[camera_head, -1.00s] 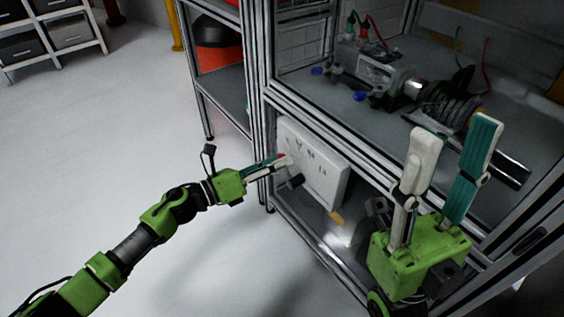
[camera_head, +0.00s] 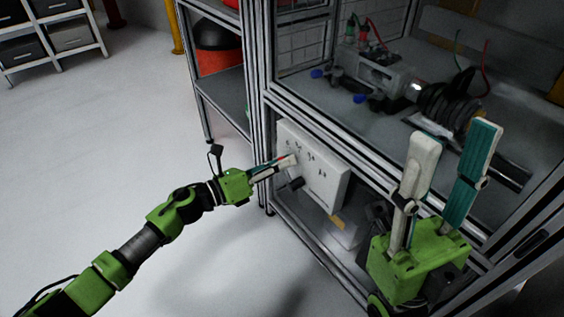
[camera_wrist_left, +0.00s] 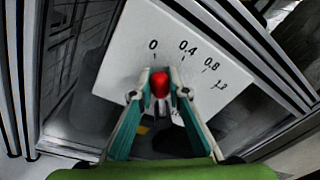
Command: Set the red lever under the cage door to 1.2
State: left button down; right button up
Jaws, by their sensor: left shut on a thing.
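The white dial panel (camera_head: 322,180) stands in the lower bay of the frame. In the left wrist view the panel (camera_wrist_left: 130,60) shows the marks 0, 0.4, 0.8 and 1.2 in an arc. The red lever (camera_wrist_left: 160,82) has its rounded end below the 0 mark. My left gripper (camera_wrist_left: 160,90) is shut on the lever, with a fingertip on each side of it. In the head view this gripper (camera_head: 290,160) reaches the panel's left part; the lever is mostly hidden there. My right gripper (camera_head: 455,138) is open and empty, fingers pointing up.
The frame's metal posts (camera_head: 266,120) stand just left of the panel. Above it, a shelf (camera_head: 335,92) carries a motor-like device (camera_head: 380,70) with wires. A side shelf (camera_head: 222,95) stands behind my left arm.

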aim_at(315, 177)
pick_arm(q)
jog(key=s+m, duration=0.1)
jog(key=m, duration=0.1)
jog(key=s+d+r+m, duration=0.1)
jog(key=m, duration=0.1)
jog(key=shift+d+p, duration=0.15)
jog(key=shift+p, duration=0.15)
jog(key=s+m, duration=0.1)
jog(key=d+m, duration=0.1)
jog(key=m, duration=0.1)
jog(key=shift+s+d+r+m+y, duration=0.15)
jog(key=shift+s+m+y, duration=0.15)
jog(key=shift+s, duration=0.05)
jog(key=m, duration=0.1)
jog(key=s+d+m, duration=0.1)
jog(key=m, duration=0.1)
jog(key=shift+s+d+f+p, duration=0.1)
jog(key=shift+s+f+p, duration=0.15)
jog(key=shift+s+p, duration=0.1)
jog(key=shift+s+d+f+m+t+y, duration=0.2)
jog(key=shift+s+d+f+m, duration=0.1)
jog(key=shift+m, duration=0.55)
jog(key=shift+s+d+f+m+t+y, duration=0.1)
jog(key=shift+s+d+f+m+y, duration=0.15)
jog(key=shift+m, duration=0.6)
jog(key=shift+s, duration=0.1)
jog(key=c, duration=1.9)
grip_release()
jog(key=shift+a, duration=0.1)
